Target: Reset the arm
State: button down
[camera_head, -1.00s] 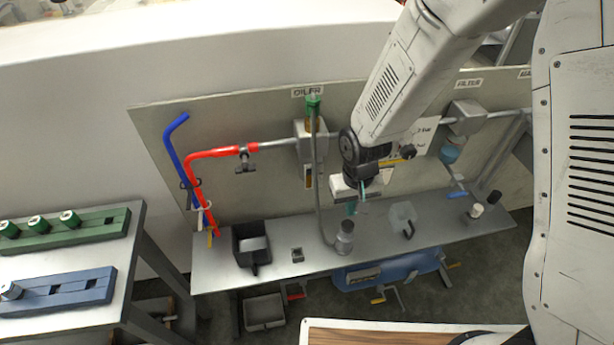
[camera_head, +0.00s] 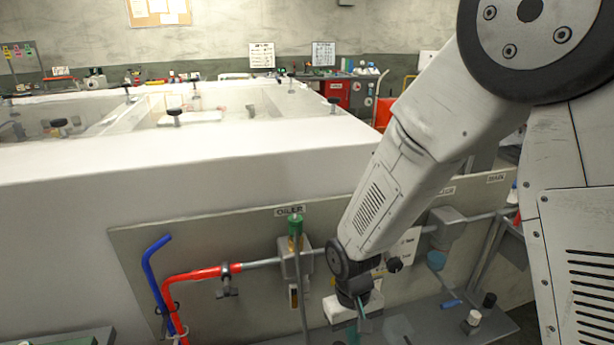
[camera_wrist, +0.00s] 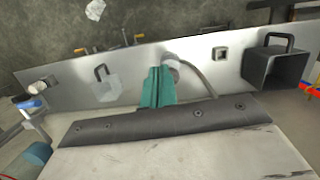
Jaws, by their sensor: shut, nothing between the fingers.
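My gripper (camera_wrist: 158,88) shows in the wrist view as teal fingers closed together with nothing between them. It is over the grey metal bench (camera_wrist: 130,65), close to a small grey cylinder with a hose; whether it touches the cylinder I cannot tell. In the head view my arm reaches down in front of the grey panel, and the gripper (camera_head: 352,334) is at the bottom edge, partly cut off.
The panel (camera_head: 140,290) carries a red hose (camera_head: 190,275), a blue hose (camera_head: 150,262) and the oiler (camera_head: 293,262). A white-walled enclosure (camera_head: 200,165) lies behind.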

jog(key=s+d+r+m+t, duration=0.1)
jog(key=s+d+r, duration=0.4)
jog(key=r, duration=0.4)
jog(key=s+d+r+m+t, duration=0.1)
jog(key=s+d+r, duration=0.4)
jog(key=r, duration=0.4)
jog(key=s+d+r+m+t, duration=0.1)
jog(key=s+d+r, duration=0.4)
jog(key=r, duration=0.5)
jog(key=shift+s+d+m+y, duration=0.25)
jog(key=shift+d+m+y, duration=0.15)
jog(key=shift+d, duration=0.7)
